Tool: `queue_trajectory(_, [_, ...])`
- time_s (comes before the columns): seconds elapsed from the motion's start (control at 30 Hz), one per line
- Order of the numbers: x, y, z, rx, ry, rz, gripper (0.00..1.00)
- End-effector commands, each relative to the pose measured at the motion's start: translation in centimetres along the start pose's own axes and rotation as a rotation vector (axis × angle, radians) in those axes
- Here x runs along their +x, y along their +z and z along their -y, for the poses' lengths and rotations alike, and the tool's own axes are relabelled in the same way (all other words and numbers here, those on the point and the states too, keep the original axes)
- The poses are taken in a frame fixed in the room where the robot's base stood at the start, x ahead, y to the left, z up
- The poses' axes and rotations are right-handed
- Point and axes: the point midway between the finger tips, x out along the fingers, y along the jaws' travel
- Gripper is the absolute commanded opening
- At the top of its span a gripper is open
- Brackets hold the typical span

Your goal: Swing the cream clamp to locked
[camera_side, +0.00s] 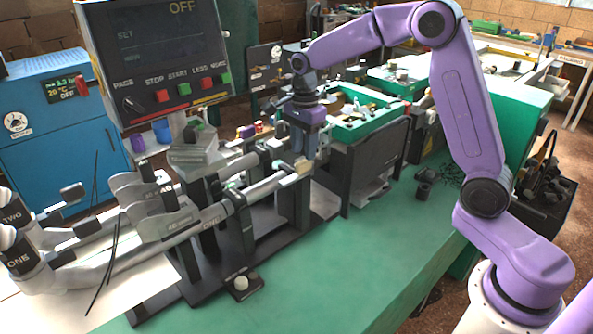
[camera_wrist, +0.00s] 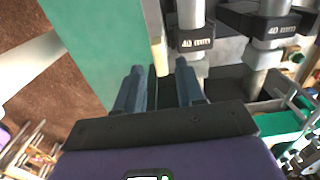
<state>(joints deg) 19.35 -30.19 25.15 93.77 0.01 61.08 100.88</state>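A small cream block (camera_side: 304,166), which looks like part of the cream clamp, sits at the right end of the front tube, labelled ONE. In the wrist view a cream strip (camera_wrist: 157,42) stands beside that tube's end, just beyond my fingertips. I cannot tell the clamp's full shape or its exact angle. My gripper (camera_side: 301,156) points down at the tube's end, its fingertips close to the cream block. In the wrist view my gripper (camera_wrist: 161,75) has its two fingers apart, with a gap between them. My fingers partly hide the area around the clamp in the side view.
Tube ONE (camera_side: 212,216) and tube TWO (camera_side: 37,221) run through black supports marked 40 mm. A control box (camera_side: 160,60) reading OFF stands at left. A green tray (camera_side: 366,127) on a dark stand is behind my gripper.

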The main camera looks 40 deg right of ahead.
Motion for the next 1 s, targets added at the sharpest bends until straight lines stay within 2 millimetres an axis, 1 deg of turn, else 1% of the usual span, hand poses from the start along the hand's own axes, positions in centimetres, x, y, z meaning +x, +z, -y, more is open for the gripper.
queue_trajectory(0.1, [0.3,0.0,0.0,0.0,0.0,0.0,0.38])
queue_trajectory(0.47, [0.5,0.0,0.0,0.0,0.001,0.0,0.38])
queue_trajectory(1.0, [2.7,0.0,-0.1,0.0,0.002,0.0,0.38])
